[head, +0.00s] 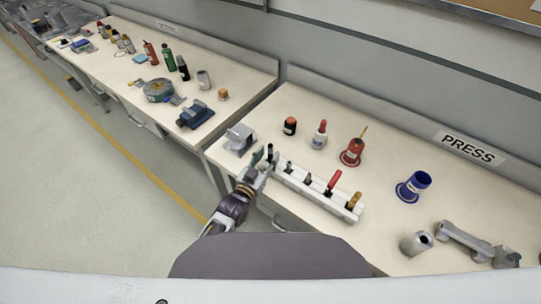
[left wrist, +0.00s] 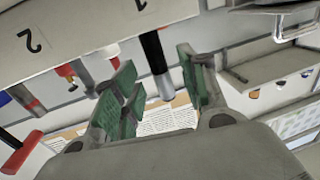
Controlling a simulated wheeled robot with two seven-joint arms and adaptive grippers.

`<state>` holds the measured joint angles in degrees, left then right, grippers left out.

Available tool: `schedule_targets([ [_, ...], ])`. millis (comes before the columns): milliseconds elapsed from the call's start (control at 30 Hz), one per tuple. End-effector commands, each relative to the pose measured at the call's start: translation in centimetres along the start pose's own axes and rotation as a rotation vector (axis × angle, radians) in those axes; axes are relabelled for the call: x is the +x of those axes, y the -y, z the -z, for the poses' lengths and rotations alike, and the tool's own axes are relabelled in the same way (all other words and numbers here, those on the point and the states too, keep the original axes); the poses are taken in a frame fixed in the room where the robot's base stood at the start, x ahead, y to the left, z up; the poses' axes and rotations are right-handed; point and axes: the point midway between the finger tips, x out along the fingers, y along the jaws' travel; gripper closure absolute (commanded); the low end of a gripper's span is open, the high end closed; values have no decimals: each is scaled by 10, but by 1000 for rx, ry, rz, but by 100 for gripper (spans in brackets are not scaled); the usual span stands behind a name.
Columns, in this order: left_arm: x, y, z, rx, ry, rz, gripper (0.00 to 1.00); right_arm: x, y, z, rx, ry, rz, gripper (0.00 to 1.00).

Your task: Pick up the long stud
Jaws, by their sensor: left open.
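A white rack (head: 318,195) with numbered slots holds several upright pieces. At its left end a slim dark rod (head: 270,152) stands between the fingers of my left gripper (head: 264,160). In the left wrist view this rod, black and silver (left wrist: 157,62), stands by the label 1, between the green-padded fingers of my open left gripper (left wrist: 160,85). The pads appear apart from it. I cannot tell for sure whether this rod is the long stud. Its lower end is hidden. My right gripper is not in view.
The rack also holds a grey piece (head: 289,167), a red-handled piece (head: 334,181) and an orange-handled one (head: 353,200). A grey block (head: 239,138) stands close to the left. Behind are a glue bottle (head: 320,135), a red holder (head: 352,152) and a blue cup (head: 413,186).

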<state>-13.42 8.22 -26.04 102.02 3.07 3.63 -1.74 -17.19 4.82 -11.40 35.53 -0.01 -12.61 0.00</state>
Motion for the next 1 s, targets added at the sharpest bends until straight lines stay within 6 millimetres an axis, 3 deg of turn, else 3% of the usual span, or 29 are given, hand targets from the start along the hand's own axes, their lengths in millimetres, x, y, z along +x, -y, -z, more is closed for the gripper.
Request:
schedule_targets([
  [300, 24, 0, 1, 0, -1, 0, 57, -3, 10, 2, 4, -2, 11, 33],
  [867, 27, 0, 0, 0, 0, 0, 57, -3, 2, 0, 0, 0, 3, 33],
  [1000, 27, 0, 0, 0, 0, 0, 73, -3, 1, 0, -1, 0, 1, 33],
])
